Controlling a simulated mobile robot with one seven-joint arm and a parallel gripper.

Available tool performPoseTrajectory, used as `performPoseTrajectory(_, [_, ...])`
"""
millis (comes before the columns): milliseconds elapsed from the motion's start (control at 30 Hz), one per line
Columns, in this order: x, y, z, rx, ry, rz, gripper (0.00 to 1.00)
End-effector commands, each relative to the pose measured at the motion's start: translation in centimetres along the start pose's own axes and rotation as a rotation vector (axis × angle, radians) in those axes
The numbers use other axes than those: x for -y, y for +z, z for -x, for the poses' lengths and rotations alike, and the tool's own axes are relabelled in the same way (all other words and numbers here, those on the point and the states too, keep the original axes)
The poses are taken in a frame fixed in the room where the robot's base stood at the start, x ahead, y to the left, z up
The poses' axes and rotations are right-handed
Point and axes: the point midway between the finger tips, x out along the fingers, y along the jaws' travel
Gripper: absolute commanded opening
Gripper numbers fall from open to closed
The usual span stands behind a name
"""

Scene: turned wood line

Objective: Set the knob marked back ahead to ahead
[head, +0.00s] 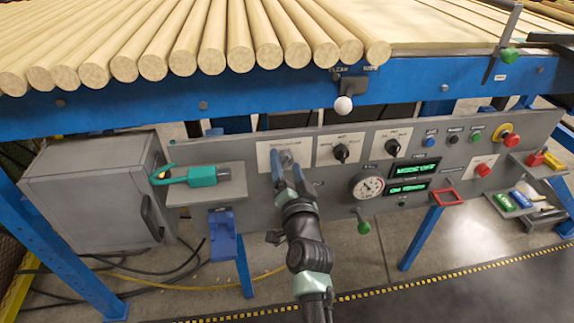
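My gripper (286,166) is at the leftmost white knob plate (264,161) on the grey control panel. Its two blue-grey fingers are apart, one on each side of a grey knob (287,157). I cannot tell whether the fingertips touch this knob. The plate's small lettering is partly covered and not readable, so I cannot confirm that it says back ahead. Two black knobs on white plates stand to the right, a middle one (341,153) and another (391,140). Their labels are also too small to read surely.
A round gauge (368,185) and green displays (412,172) lie right. A white-balled lever (343,104) hangs above, under wooden rods (268,52). A red-and-yellow button (511,140) is far right.

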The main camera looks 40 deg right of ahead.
Motion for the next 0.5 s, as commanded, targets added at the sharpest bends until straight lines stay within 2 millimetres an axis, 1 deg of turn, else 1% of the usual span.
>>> performPoseTrajectory(300, [0.1, -0.1, 0.2, -0.001, -0.001, 0.002, 0.74])
performPoseTrajectory(367, [0.1, -0.1, 0.6, -0.001, 0.000, 0.002, 0.74])
performPoseTrajectory(500, [0.1, -0.1, 2.2, 0.000, 0.001, 0.003, 0.74])
